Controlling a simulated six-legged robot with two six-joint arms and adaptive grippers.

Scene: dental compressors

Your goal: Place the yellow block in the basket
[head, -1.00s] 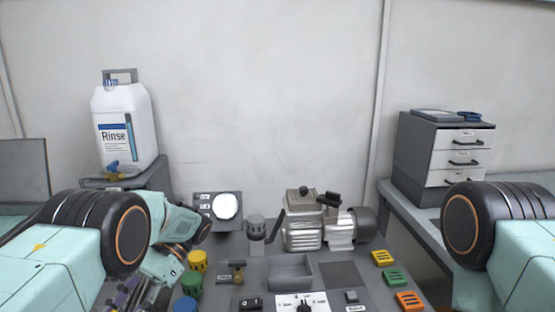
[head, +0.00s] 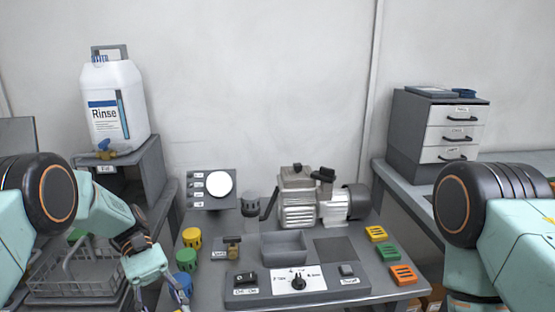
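The yellow block (head: 376,233) is a flat slotted piece at the right side of the grey workbench, behind a green and an orange one. The basket (head: 75,285) is a grey wire basket at the lower left, partly hidden behind my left arm. Something green (head: 77,236) shows at its far side. My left gripper (head: 180,294) is low at the bottom edge, right of the basket and near the bench's left edge. It is partly cut off, so its opening is unclear. My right gripper is out of view; only my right arm shows.
Yellow (head: 191,237), green (head: 186,260) and blue (head: 183,283) round knobs stand along the bench's left side. A grey tray (head: 284,247), a metal compressor (head: 312,200) and a control panel (head: 297,282) fill the middle. A Rinse jug (head: 112,108) stands at the back left.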

